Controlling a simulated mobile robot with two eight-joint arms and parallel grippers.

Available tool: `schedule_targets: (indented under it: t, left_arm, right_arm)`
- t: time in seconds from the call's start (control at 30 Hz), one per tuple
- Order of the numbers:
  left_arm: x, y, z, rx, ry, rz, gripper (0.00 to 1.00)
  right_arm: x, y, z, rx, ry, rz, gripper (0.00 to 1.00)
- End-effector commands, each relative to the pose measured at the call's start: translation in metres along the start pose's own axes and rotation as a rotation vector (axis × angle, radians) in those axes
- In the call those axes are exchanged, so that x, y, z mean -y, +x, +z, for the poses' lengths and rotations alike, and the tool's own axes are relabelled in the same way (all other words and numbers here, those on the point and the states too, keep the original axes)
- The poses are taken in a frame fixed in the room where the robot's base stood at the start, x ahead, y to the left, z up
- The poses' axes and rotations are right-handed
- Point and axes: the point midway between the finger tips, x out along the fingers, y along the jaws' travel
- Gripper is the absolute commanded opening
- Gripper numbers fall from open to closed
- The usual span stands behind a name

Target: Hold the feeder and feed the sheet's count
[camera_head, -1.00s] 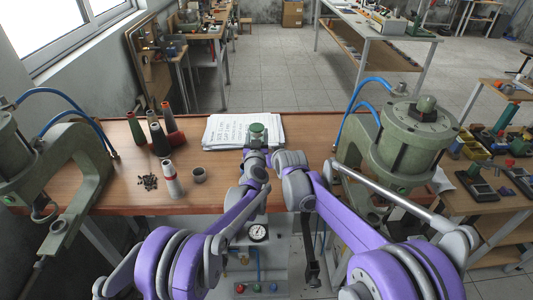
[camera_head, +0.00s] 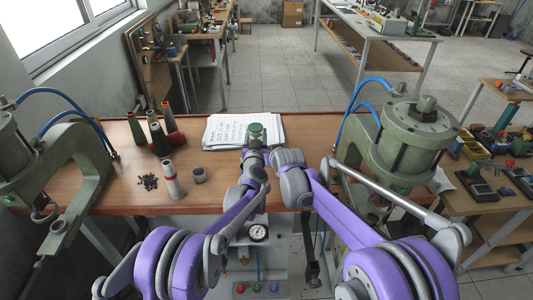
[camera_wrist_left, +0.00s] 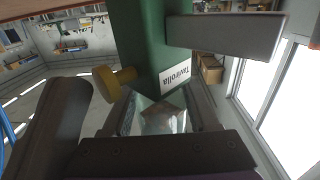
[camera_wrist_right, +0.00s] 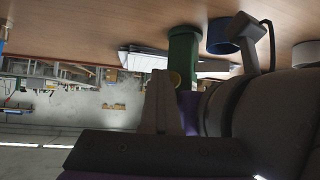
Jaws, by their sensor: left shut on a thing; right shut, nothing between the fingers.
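The green feeder (camera_head: 257,131) stands upright over the table's front part, in front of the paper sheet (camera_head: 226,128), whose printed lines are too small to read surely. In the left wrist view the feeder (camera_wrist_left: 152,45) shows a "Tavirolla" label, a brass knob (camera_wrist_left: 112,84) and a grey bar (camera_wrist_left: 225,34). My left gripper (camera_wrist_left: 165,112) is shut on the feeder's body.
Green presses stand left (camera_head: 80,150) and right (camera_head: 405,140). The right part between sheet and press is clear.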

Motion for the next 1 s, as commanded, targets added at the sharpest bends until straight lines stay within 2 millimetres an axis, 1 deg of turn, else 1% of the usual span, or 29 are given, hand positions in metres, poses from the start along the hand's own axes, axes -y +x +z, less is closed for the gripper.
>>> schedule_targets:
  t: [0.03,1.0]
  left_arm:
    - [-0.01,-0.0017,0.0003,0.003,-0.002,0.016,0.0]
    - [-0.0107,-0.002,0.0007,0.004,-0.002,0.018,0.0]
  right_arm:
    - [0.0075,0.0013,-0.0019,-0.004,0.0,-0.01,0.0]
    - [0.0135,0.0096,-0.0085,-0.007,0.003,-0.011,0.0]
